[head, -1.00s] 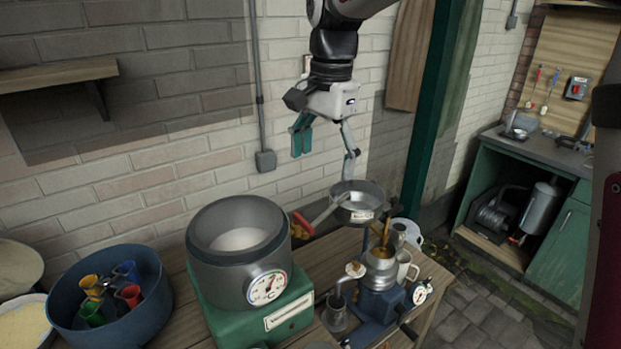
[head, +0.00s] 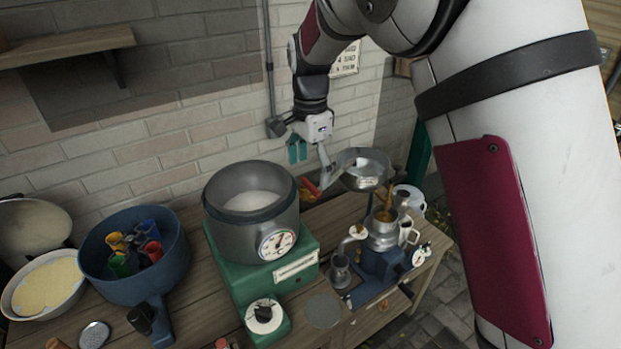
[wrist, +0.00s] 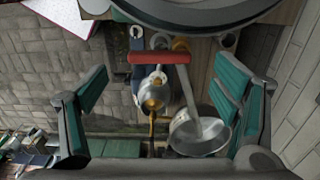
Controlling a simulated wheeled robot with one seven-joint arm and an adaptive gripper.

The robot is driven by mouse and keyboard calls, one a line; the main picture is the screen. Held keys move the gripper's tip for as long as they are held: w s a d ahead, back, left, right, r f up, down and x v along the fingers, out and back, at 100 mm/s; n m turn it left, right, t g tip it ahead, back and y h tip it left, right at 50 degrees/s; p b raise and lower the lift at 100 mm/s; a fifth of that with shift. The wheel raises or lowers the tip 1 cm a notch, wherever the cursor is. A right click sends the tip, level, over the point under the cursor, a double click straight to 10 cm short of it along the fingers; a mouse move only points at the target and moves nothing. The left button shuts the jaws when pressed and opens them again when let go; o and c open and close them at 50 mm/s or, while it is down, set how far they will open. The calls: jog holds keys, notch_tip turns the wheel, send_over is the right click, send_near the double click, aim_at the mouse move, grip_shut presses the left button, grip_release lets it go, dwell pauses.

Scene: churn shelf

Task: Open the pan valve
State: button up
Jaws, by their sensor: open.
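The pan (head: 364,180) is a shallow grey metal bowl above a small metal separator at the right end of the bench. A grey lever ending in a red crossbar handle (head: 309,188) extends from its left side; I take this as the pan valve. In the wrist view the red handle (wrist: 158,57) lies across the upper middle, with the lever running down to the pan (wrist: 196,143). My gripper (head: 309,160) is just above and behind the handle. It also shows in the wrist view (wrist: 160,100), its teal-padded fingers wide apart with nothing gripped. I cannot tell the valve's exact position.
A large grey pot (head: 222,228) on a green scale base stands close left of the handle. A blue tub (head: 105,281) of coloured cups is further left. A metal separator (head: 383,236) on a blue base is below the pan. The brick wall is close behind.

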aim_at(311, 185)
jog(key=shift+f, duration=1.9)
jog(key=c, duration=1.1)
